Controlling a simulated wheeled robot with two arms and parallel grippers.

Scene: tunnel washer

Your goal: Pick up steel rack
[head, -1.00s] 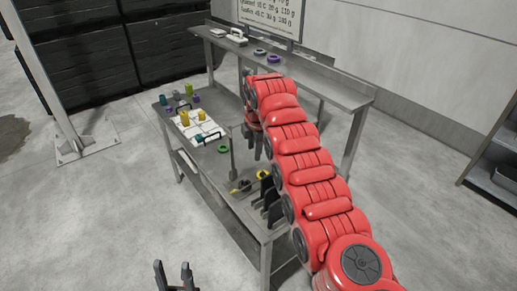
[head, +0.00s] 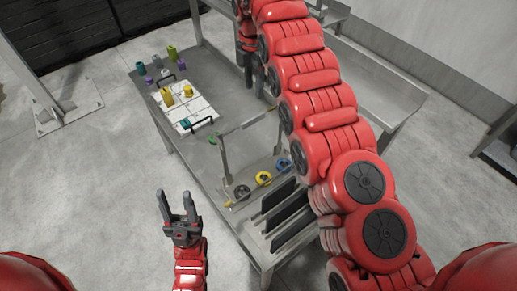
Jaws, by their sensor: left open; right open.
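What looks like the steel rack (head: 224,160) stands on the steel table (head: 185,145). It has upright posts joined by a thin top bar, with a yellow, a blue and a grey ring low at its base. My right gripper (head: 254,88) is open, fingers downward, behind the rack's top bar as seen from the head; whether it touches the rack I cannot tell. My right arm hides part of the table behind it. My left gripper (head: 176,198) is open and empty, fingers upward in the picture, in front of the table's left edge, apart from the rack.
A white board (head: 188,110) with yellow pieces and dark handles lies on the table's left part. Coloured cups (head: 172,54) stand at the back left. Several dark upright plates (head: 283,205) stand at the near end. A raised shelf (head: 385,90) runs behind.

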